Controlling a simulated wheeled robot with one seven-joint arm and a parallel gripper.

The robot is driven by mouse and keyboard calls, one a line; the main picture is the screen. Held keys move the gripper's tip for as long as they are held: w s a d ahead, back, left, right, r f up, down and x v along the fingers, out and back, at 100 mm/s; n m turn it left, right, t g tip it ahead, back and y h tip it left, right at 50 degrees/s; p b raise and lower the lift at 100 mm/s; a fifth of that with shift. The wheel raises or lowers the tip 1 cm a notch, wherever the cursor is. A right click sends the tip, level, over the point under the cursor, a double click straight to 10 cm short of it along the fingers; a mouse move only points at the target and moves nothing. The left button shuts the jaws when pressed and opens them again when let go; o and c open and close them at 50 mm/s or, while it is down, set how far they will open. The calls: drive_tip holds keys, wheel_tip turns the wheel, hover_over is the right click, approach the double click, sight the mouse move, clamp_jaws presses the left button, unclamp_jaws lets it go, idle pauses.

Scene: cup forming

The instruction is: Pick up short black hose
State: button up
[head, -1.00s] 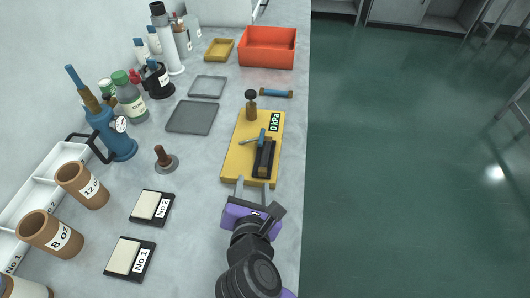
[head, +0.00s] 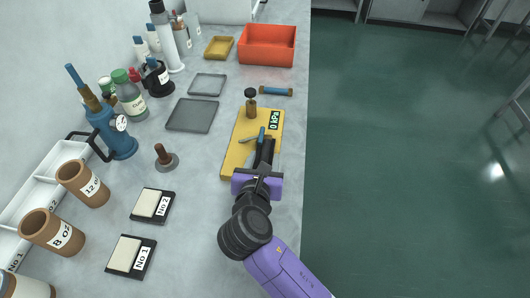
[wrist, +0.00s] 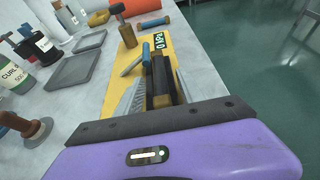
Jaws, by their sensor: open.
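The short black hose (head: 265,151), with a brass-coloured end, lies along the right part of the yellow board (head: 236,150). In the wrist view the black hose (wrist: 159,72) lies between my two grey fingers, its near brass end close to the gripper body. My gripper (head: 264,160) is open, with one finger on each side of the hose. I cannot tell whether the fingers touch it.
The board carries a blue-handled lever (head: 261,134), a 0 kPa display (head: 275,121) and a brass knob post (head: 251,104). A short blue hose (head: 276,91) lies beyond it, before a red bin (head: 267,46). The bench's right edge is close.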

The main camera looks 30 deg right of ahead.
clamp_jaws()
drive_tip(key=shift+r, duration=0.1)
idle(0.3)
